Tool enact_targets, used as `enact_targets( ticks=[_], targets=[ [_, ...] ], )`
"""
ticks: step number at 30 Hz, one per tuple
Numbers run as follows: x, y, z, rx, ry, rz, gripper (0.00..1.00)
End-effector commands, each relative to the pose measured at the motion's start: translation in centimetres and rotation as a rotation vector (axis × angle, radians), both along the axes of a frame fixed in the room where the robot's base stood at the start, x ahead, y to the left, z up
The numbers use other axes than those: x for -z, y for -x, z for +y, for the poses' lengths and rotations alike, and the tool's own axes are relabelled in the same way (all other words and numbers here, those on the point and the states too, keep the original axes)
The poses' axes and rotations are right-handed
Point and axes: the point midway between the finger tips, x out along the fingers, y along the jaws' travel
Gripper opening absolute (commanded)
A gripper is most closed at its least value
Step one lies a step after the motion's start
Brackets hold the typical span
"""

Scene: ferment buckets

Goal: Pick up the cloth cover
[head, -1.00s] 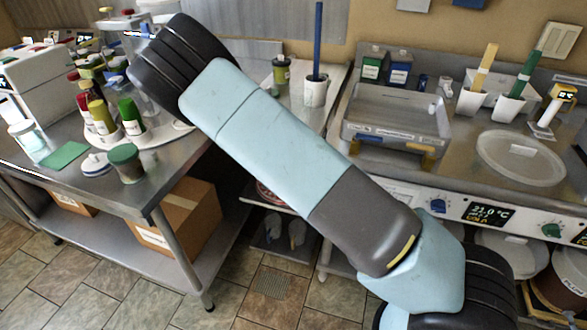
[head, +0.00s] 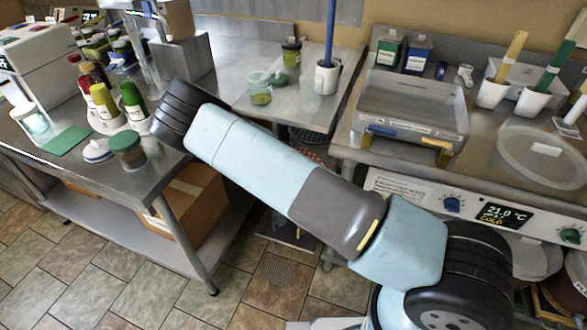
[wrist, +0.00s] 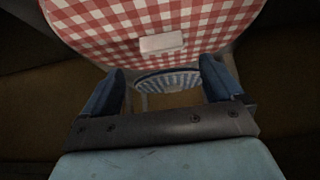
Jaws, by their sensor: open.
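In the wrist view a round red-and-white checkered cloth cover (wrist: 120,30) fills the top, with a pale block-like tab (wrist: 161,43) at its middle. A smaller blue-and-white striped cloth cover (wrist: 168,80) shows below it, between my fingers in the picture. I cannot tell which cover the task means. My gripper (wrist: 162,75) is open, its two blue fingers apart with nothing held between them. The fingertips point toward the covers; whether they touch cannot be told. In the head view my arm shows, but my gripper does not.
A steel table (head: 165,175) with bottles stands at left, with a cardboard box (head: 190,205) on its lower shelf. A counter at right carries a clear tray (head: 412,110), white cups and a control panel (head: 500,214). Tiled floor is open at lower left.

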Motion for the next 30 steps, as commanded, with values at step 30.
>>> enact_targets(
  ticks=[30],
  targets=[
    [4.9,-2.9,-0.6,0.000,0.000,0.000,0.91]
  ],
)
